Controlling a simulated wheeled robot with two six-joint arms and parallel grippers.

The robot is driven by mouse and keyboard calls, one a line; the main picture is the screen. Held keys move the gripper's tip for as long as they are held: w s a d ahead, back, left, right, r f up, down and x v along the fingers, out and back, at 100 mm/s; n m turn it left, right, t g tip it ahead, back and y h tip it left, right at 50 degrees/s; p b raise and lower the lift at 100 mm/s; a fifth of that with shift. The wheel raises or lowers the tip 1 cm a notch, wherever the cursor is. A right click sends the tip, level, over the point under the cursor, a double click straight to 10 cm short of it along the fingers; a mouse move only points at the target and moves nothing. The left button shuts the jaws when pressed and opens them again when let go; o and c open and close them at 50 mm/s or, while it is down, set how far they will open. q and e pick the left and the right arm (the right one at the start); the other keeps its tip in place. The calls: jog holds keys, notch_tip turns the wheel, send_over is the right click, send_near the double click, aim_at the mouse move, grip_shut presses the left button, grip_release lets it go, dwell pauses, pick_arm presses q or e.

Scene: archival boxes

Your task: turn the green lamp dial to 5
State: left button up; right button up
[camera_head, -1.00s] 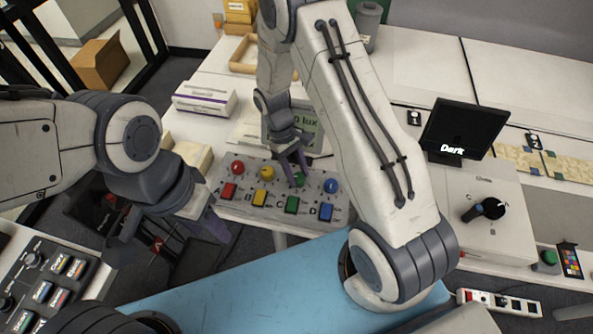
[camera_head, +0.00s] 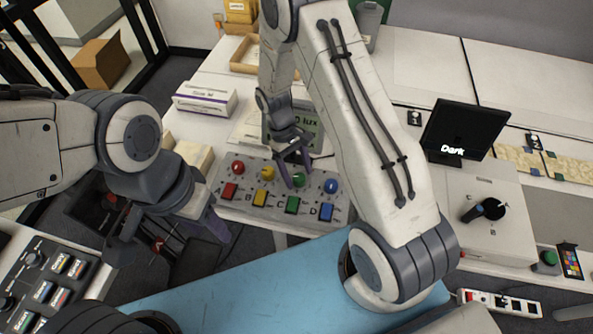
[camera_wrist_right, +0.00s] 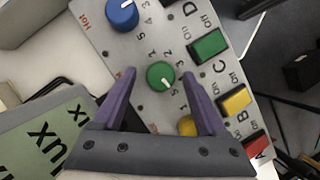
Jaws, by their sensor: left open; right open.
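The green dial (camera_head: 300,180) sits on the grey lamp panel (camera_head: 225,208), above the green button (camera_head: 292,205). In the right wrist view the round green dial (camera_wrist_right: 160,75) has a white mark at its lower edge; small numbers surround it, and I cannot tell which one the mark meets. My right gripper (camera_head: 293,172) is over the panel at the green dial. In the right wrist view its purple fingers (camera_wrist_right: 158,78) are apart, one on each side of the dial; contact is unclear. My left gripper (camera_head: 172,240) is open and empty, left of the panel.
A red dial (camera_head: 238,167), a yellow dial (camera_head: 267,172) and a blue dial (camera_head: 331,186) share the panel. A lux display (camera_head: 310,138) stands behind it, partly hidden by my right arm. A dark screen (camera_head: 463,130) reads "Dark". The blue surface (camera_head: 250,290) in front is bare.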

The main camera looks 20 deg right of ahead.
jog(key=b+v, duration=0.1)
jog(key=v, duration=0.9)
jog(key=shift+r, duration=0.25)
jog(key=shift+w, duration=0.1)
jog(key=s+a+r+n+t, duration=0.2)
jog(key=s+a+r, duration=0.6)
jog(key=s+r, duration=0.1)
jog(key=s+a+r+n+t+y, duration=0.1)
jog(key=s+a+r+t+y, duration=0.1)
jog(key=s, duration=1.1)
jog(key=shift+s+a+r+y, duration=0.3)
jog(key=shift+s+a+r, duration=0.05)
jog(key=shift+a+r, duration=0.2)
